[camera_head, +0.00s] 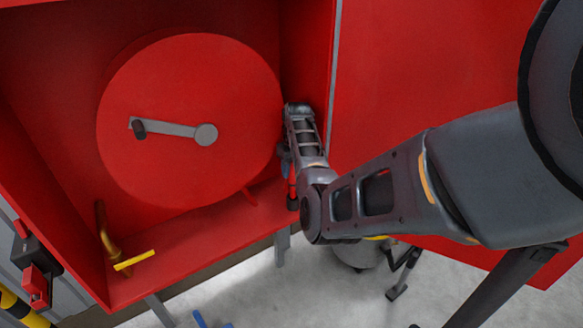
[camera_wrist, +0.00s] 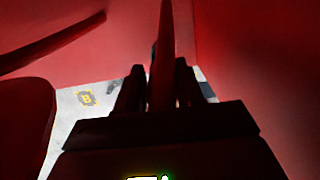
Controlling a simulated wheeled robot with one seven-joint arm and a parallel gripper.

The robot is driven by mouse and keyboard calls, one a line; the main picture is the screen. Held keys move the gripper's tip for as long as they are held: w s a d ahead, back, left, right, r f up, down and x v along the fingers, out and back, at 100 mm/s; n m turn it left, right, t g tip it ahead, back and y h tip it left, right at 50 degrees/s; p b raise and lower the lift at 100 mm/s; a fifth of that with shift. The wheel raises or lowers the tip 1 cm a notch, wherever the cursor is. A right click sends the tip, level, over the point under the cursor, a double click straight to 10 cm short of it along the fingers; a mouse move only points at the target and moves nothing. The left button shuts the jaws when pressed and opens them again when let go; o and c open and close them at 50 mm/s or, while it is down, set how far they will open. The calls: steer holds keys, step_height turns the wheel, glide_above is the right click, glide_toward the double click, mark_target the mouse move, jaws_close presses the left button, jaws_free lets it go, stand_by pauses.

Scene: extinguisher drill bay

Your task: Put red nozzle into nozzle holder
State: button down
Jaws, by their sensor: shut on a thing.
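My gripper (camera_wrist: 158,88) is shut on a long, thin red piece, which looks like the red nozzle (camera_wrist: 164,45). It stands between the two dark fingers and points away from the wrist. In the head view, a small red piece with a dark end (camera_head: 291,186) shows beside my arm, inside the right side of the red cabinet. It appears to be the same nozzle. My arm links cover most of the gripper there. I cannot make out the nozzle holder in either view; the wrist view is dark.
The red cabinet (camera_head: 200,250) holds a large round red reel (camera_head: 190,85) with a grey crank (camera_head: 170,128). A brass valve with a yellow handle (camera_head: 134,260) is at its lower left. The open red door (camera_head: 430,60) is on the right. Pale floor lies below.

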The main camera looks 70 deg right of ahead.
mark_target(292, 178)
steer(key=shift+f+b, duration=1.3)
steer(key=shift+f, duration=0.85)
steer(key=c, duration=0.6)
jaws_free()
steer(key=shift+s+a+r, duration=0.15)
steer(key=shift+r, duration=1.15)
steer(key=shift+s+a+r, duration=0.1)
steer(key=shift+r, duration=1.2)
steer(key=shift+s+a+r, duration=0.15)
steer(key=shift+r, duration=1.15)
